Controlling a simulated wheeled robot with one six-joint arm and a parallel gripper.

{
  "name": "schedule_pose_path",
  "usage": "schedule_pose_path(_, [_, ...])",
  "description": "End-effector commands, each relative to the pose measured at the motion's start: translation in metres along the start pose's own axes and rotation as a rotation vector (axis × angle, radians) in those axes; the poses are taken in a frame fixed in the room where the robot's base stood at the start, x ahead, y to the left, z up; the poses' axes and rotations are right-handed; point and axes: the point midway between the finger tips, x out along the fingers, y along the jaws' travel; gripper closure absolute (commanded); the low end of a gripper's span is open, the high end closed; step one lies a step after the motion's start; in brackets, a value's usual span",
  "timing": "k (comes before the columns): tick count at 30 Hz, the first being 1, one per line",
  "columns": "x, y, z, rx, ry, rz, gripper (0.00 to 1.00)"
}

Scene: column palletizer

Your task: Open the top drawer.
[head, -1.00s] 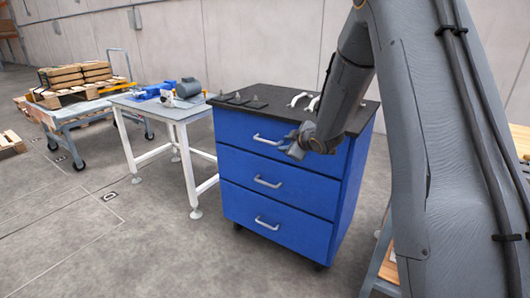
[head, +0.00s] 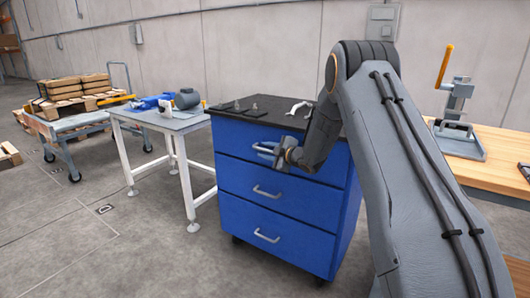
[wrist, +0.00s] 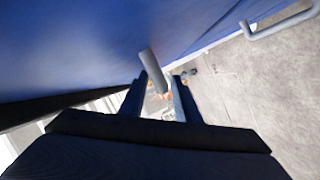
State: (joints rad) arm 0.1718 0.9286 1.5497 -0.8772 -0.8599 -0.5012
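The blue cabinet (head: 282,195) has three drawers with grey bar handles. Its top drawer (head: 235,140) is shut, flush with the others. My gripper (head: 282,153) is at the right part of the top handle (head: 264,149) and partly hides it. In the wrist view, my gripper (wrist: 160,98) has its two dark fingers apart, with one grey handle bar (wrist: 152,70) showing in the gap between them. I cannot tell whether either finger touches the bar. A second handle (wrist: 280,22) shows at the upper right there.
The cabinet's black top (head: 240,110) carries small dark parts and a light wrench-like tool (head: 299,107). A white-legged table (head: 160,122) stands to the left. A wooden bench (head: 480,172) with a press (head: 458,120) is at the right. The floor before the drawers is open.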

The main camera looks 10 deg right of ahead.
Motion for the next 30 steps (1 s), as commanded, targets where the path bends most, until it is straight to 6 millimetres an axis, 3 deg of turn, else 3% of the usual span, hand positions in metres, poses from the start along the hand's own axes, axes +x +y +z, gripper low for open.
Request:
schedule_pose_path(10, [0.005,0.000,0.000,0.001,-0.001,0.000,0.71])
schedule_pose_path(16, [0.005,0.000,0.000,0.001,-0.001,0.000,1.00])
schedule_pose_path(25, [0.003,0.000,0.001,0.002,-0.003,0.002,1.00])
schedule_pose_path(30, [-0.010,0.001,0.006,0.007,-0.021,0.011,1.00])
